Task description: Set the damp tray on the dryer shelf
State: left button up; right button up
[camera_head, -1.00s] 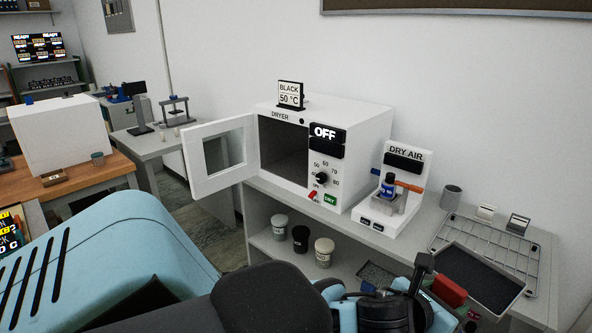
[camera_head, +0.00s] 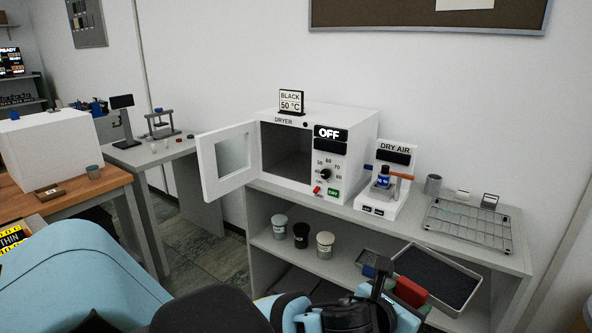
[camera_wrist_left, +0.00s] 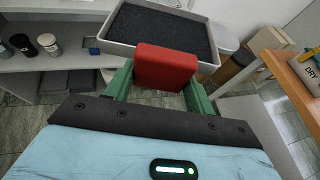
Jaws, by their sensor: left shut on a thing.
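The damp tray (camera_head: 471,297) is a shallow grey tray filled with dark granules, with a red handle block (camera_head: 410,291). My left gripper (camera_head: 396,294) is shut on the red handle; its green fingers flank the handle in the left wrist view (camera_wrist_left: 163,82). The tray is held in the air in front of the bench, below and right of the dryer. The dryer (camera_head: 345,115) stands on the bench with its door (camera_head: 207,166) swung open to the left. Its chamber (camera_head: 285,155) looks dark, its inner shelf is unclear, and its display reads OFF. My right gripper is not in view.
A DRY AIR unit (camera_head: 391,180) stands right of the dryer. Several labelled cups, including a pale one (camera_head: 325,243), stand on the lower shelf. The open door juts out left of the opening.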

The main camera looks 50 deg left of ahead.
aim_at(305, 165)
jog(key=u, duration=1.2)
jog(key=i+j, duration=0.15)
jog(key=i, duration=0.35)
jog(key=i+j, duration=0.15)
jog(key=i, duration=0.35)
jog(key=i+j, duration=0.15)
jog(key=i, duration=0.35)
jog(key=i+j, duration=0.15)
jog(key=i, duration=0.35)
jog(key=i+l, duration=0.1)
jog(key=i, duration=0.2)
jog(key=i+l, duration=0.15)
jog(key=i, duration=0.1)
